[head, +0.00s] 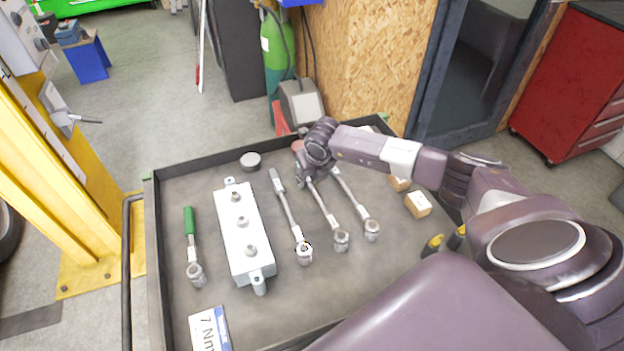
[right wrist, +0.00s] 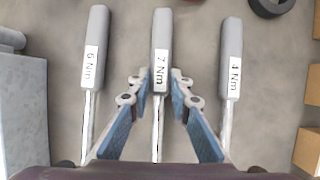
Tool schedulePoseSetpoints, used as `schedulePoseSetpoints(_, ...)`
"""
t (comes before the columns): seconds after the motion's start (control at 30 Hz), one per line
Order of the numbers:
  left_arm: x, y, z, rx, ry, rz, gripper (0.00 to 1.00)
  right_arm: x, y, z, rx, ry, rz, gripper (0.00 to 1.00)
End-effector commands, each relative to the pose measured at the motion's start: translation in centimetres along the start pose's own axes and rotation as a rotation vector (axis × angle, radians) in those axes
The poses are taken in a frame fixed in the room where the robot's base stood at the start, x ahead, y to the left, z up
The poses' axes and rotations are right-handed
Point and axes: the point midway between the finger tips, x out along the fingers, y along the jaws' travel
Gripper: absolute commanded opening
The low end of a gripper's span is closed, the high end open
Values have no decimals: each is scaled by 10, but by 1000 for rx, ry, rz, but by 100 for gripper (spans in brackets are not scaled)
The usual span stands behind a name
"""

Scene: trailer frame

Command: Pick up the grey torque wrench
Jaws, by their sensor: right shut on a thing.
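Three grey-handled torque wrenches lie side by side in the dark tray (head: 168,290). In the right wrist view their labels read 6 Nm on the left wrench (right wrist: 94,50), 7 Nm on the middle wrench (right wrist: 161,30) and 4 Nm on the right wrench (right wrist: 231,45). My right gripper (right wrist: 160,88) is shut on the middle grey torque wrench, its fingers at either side near the handle's lower end. In the head view the gripper (head: 305,178) hides this handle; its socket end (head: 341,240) shows. I cannot tell any lift. My left gripper is out of view.
A white block with several studs (head: 240,235) and a green-handled wrench (head: 190,222) lie to the left. A sign reading 7 Nm (head: 210,330) is at the front. Small cardboard boxes (head: 418,204) and a round grey piece (head: 250,160) also lie in the tray.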

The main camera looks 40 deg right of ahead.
Motion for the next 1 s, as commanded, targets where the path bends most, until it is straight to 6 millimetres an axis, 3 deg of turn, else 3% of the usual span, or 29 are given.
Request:
schedulePoseSetpoints(0.27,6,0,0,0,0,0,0,-26,0,14,1,-8,1,0)
schedulePoseSetpoints(0.7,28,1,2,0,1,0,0,-128,0,56,2,-10,1,0)
schedulePoseSetpoints(1.0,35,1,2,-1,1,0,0,-174,0,74,1,-6,1,0)
